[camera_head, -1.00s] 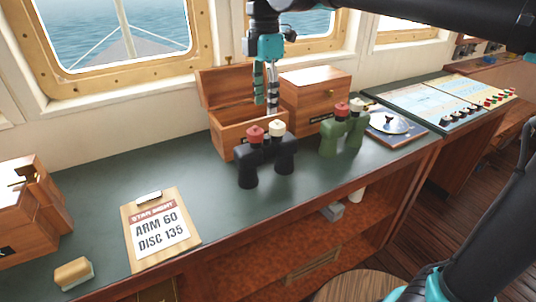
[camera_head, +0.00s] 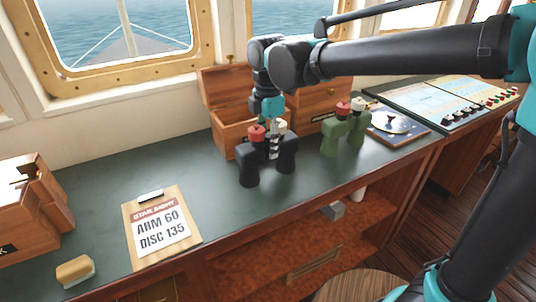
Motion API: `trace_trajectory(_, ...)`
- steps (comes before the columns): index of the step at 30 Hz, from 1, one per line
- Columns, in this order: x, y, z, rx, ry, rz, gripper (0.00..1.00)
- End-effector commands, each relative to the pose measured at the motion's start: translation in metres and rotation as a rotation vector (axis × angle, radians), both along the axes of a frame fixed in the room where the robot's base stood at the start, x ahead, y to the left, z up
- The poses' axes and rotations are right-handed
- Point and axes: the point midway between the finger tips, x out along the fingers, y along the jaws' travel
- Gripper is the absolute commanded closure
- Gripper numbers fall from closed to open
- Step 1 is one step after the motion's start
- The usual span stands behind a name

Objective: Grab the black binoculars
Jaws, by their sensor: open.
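The black binoculars (camera_head: 250,170) stand upright on the green counter, with one red and one cream eyepiece cap on top. My gripper (camera_head: 272,150) points down at the middle of the binoculars, its fingers open around or just in front of the bridge between the two barrels. Whether the fingers touch the binoculars cannot be told. The green binoculars (camera_head: 335,137) stand upright to the right, also with a red and a cream cap.
An open wooden box (camera_head: 222,110) stands close behind the black binoculars, and a closed wooden box (camera_head: 318,115) is right of it. A clipboard (camera_head: 160,230) and a brush-like block (camera_head: 75,271) lie at left.

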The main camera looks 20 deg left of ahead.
Motion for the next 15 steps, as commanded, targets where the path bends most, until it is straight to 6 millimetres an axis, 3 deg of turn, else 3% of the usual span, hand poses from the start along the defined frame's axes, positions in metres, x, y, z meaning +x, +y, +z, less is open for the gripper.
trace_trajectory(4,-0.0004,0.0001,-0.0132,0.0,0.0,0.001,0.55)
trace_trajectory(11,-0.0006,0.0,-0.0151,0.0,0.0,0.001,0.55)
trace_trajectory(15,-0.0006,-0.0001,-0.015,0.0,0.0,0.001,0.69)
